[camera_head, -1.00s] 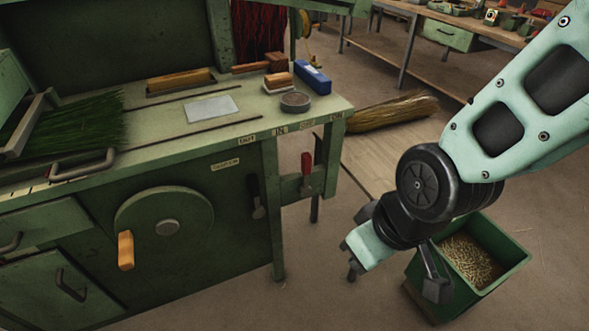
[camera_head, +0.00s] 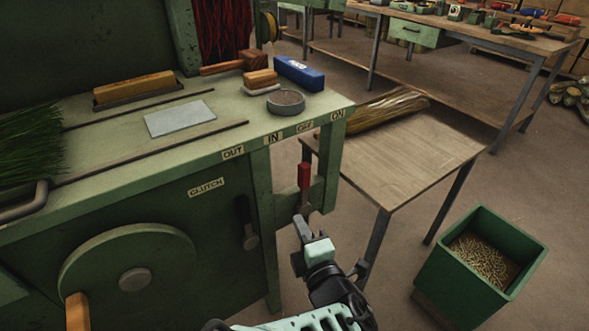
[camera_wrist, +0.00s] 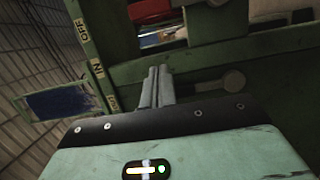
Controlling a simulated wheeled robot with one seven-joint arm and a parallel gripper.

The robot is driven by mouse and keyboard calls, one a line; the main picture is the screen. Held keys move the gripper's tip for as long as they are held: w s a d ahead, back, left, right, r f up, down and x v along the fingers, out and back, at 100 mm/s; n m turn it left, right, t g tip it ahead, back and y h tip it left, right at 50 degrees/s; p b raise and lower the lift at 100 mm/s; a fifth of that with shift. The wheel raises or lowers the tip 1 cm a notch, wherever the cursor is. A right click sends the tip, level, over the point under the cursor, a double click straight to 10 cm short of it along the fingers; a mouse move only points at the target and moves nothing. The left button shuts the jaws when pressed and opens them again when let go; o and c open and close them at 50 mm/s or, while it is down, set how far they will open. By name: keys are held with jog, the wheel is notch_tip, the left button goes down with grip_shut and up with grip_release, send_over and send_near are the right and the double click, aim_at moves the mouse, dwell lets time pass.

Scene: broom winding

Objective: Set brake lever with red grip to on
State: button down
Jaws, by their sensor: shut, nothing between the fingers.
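The brake lever's red grip (camera_head: 304,176) stands roughly upright beside the right end of the green machine. It is below the OFF label (camera_head: 305,127), left of the ON label (camera_head: 338,114). My gripper (camera_head: 300,224) is shut and empty, just below the red grip in the head view. I cannot tell whether it touches the lever. In the wrist view the closed fingers (camera_wrist: 158,86) point at the green frame. A red shape shows at the top there; I cannot tell if it is the grip.
The black-handled clutch lever (camera_head: 247,222) hangs left of my gripper. A low wooden table (camera_head: 415,160) stands to the right, with a green bin (camera_head: 480,260) on the floor beyond. A handwheel (camera_head: 130,275) is on the machine's front. Open floor lies between table and bin.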

aim_at(300, 188)
jog(key=w, duration=1.1)
jog(key=shift+w, duration=0.3)
jog(key=shift+r, duration=0.1)
